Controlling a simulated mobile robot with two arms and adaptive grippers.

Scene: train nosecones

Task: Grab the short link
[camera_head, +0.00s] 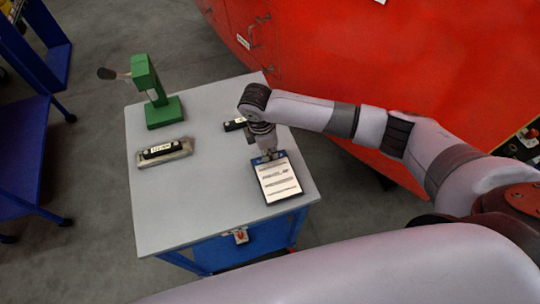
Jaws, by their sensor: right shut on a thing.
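A black block with a white label (160,149) lies on a metal holder (180,153) at the left of the grey table. A second, smaller black piece with a white label (233,125) lies near the table's middle, partly hidden behind my right arm. I cannot tell for sure which is the short link. My right gripper (269,155) points down at the top edge of a clipboard with a printed sheet (279,181). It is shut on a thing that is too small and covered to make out. My left gripper is out of view.
The grey table (190,213) has free room at its front left and middle. A green hand press (157,93) with a lever stands at its back left. A large red body (350,60) rises close behind the table. Blue shelving (22,130) stands at the far left.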

